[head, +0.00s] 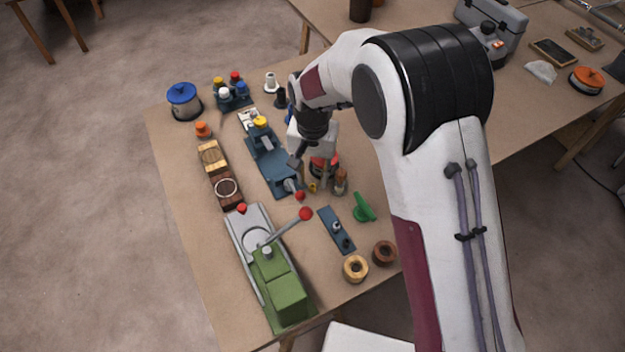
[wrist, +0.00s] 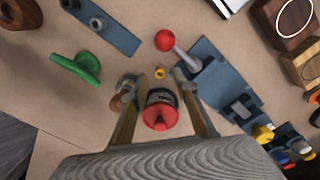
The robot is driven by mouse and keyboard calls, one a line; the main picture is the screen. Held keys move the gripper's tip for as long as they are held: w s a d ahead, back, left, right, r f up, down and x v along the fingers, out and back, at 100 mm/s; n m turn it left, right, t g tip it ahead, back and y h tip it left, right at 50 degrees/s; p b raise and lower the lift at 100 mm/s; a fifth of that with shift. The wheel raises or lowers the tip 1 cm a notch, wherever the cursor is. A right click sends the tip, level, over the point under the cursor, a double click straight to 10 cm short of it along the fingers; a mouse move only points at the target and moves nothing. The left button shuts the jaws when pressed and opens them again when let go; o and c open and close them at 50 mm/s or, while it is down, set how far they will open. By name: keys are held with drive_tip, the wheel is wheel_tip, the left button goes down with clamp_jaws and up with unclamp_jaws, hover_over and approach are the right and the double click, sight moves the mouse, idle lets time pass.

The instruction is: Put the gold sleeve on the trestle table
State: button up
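The gold sleeve (head: 312,187) is a very small yellow ring-like piece on the near brown tabletop (head: 190,230). In the wrist view the sleeve (wrist: 160,72) lies just beyond the fingertips, close to a red ball knob. My gripper (head: 297,162) is low over the table; in the wrist view its two fingers (wrist: 162,84) are spread apart. A red-topped item (wrist: 160,113) shows between the fingers with gaps on both sides. Nothing is visibly held. I cannot tell which of the two brown tables is the trestle table; the other (head: 515,110) runs behind to the right.
A green-and-grey machine (head: 278,285) stands in front.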

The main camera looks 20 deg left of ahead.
sight(316, 187)
wheel_tip(316, 187, up, 9)
idle(0.5)
idle(0.4)
drive_tip(key=s+d+r+t+y, duration=0.1)
drive_tip(key=s+d+r, duration=0.2)
drive_tip(key=d+r, duration=0.6)
drive_tip(key=s+d+r+t, duration=0.25)
drive_tip(key=d+r, duration=0.45)
drive_tip(key=d, duration=0.4)
drive_tip(key=s+d+r+m+t+h, duration=0.1)
drive_tip(key=s+d+t, duration=0.1)
drive_tip(key=s+d, duration=1.1)
drive_tip(key=s, duration=0.3)
drive_tip(key=shift+r, duration=0.25)
